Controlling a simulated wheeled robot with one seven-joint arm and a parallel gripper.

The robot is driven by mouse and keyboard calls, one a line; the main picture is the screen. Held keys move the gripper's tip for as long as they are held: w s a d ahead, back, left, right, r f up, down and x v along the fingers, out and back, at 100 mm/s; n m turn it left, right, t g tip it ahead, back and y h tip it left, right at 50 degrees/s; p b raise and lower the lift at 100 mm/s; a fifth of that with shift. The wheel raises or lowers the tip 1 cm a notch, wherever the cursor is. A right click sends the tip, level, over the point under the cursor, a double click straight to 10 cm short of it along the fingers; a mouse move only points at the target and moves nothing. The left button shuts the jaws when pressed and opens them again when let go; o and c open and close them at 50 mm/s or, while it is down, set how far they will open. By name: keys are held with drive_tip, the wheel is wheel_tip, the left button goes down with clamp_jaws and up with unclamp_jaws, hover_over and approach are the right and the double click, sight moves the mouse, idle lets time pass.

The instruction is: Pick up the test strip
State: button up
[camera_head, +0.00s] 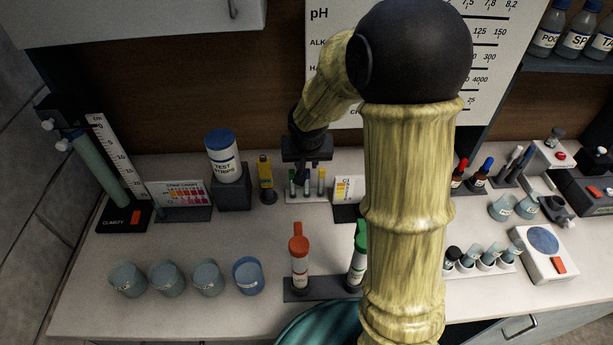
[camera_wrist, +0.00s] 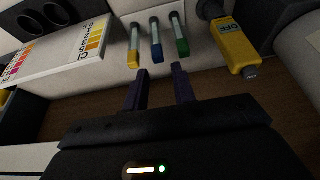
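No loose flat test strip is clearly visible. A white bottle labelled "TEST STRIPS" (camera_head: 222,160) with a blue lid stands on a dark block left of my gripper. My gripper (camera_head: 304,172) hangs over a small white rack (camera_head: 307,198) holding slim pieces. In the wrist view, these are a yellow-ended piece (camera_wrist: 134,48), a blue-ended piece (camera_wrist: 156,42) and a green-ended piece (camera_wrist: 180,36). I cannot tell whether any is the test strip. My gripper (camera_wrist: 161,72) is open there, its two fingers apart and empty, pointing towards the pieces without visibly holding any.
A yellow device (camera_head: 265,177) stands left of the rack, also in the wrist view (camera_wrist: 234,45). A colour card (camera_head: 347,189) stands close on the right, also in the wrist view (camera_wrist: 84,42). Orange-topped (camera_head: 299,262) and green-topped (camera_head: 357,258) tubes stand in front. Several cups line the front left.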

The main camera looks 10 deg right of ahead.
sight(307, 170)
drive_tip(key=x, duration=0.4)
drive_tip(key=shift+d+f, duration=0.1)
drive_tip(key=shift+f, duration=0.2)
clamp_jaws()
